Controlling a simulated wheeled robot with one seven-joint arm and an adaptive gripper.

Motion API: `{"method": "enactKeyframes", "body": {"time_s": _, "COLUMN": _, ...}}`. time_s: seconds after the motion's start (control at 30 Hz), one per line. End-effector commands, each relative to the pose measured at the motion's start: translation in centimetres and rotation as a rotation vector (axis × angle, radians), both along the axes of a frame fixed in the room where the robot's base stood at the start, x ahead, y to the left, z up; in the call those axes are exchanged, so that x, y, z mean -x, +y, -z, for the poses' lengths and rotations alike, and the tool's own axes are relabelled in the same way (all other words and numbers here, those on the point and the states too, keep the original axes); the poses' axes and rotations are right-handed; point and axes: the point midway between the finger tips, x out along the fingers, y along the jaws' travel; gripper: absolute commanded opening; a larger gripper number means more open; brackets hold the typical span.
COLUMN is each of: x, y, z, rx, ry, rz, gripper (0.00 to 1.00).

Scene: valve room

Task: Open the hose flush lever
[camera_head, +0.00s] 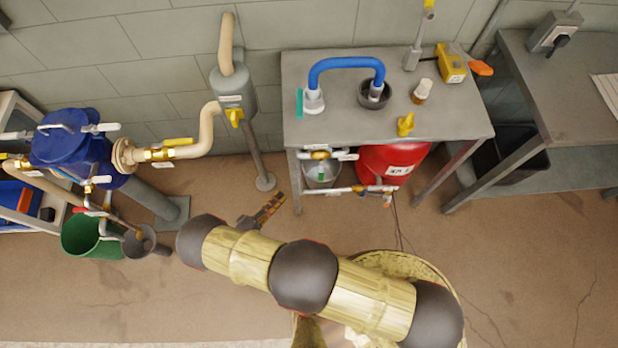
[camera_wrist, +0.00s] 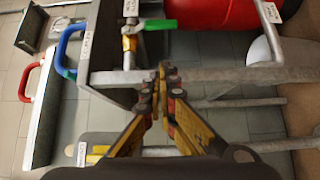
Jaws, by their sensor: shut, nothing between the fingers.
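My gripper (camera_wrist: 163,72) is shut and empty in the wrist view, its yellow and dark fingers pointing at a grey pipe and table edge. In the head view it (camera_head: 270,207) hangs low, left of the steel table's near leg. Under the table, the head view shows a labelled pipe with a brass valve (camera_head: 320,155). Labels are too small to read, so I cannot tell which lever is the hose flush one.
The steel table (camera_head: 440,115) carries a blue hose (camera_head: 345,64) and a yellow box (camera_head: 451,63). A red tank (camera_head: 390,165) stands underneath. A blue vessel (camera_head: 75,150), green bucket (camera_head: 85,238) and beige-piped grey cylinder (camera_head: 234,98) stand left. Open floor lies right of my arm.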

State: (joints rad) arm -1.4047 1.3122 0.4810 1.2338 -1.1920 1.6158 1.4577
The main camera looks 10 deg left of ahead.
Motion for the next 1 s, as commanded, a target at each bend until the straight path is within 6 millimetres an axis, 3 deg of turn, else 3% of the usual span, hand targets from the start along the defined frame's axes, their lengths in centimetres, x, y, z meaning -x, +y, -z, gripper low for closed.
{"method": "enactKeyframes", "body": {"time_s": 0.47, "x": -0.5, "y": -0.4, "z": 0.0, "rx": -0.007, "ry": -0.002, "rz": 0.003, "gripper": 0.0}}
{"method": "enactKeyframes", "body": {"time_s": 1.0, "x": -8.6, "y": -5.5, "z": 0.1, "rx": -0.006, "ry": -0.001, "rz": 0.007, "gripper": 0.0}}
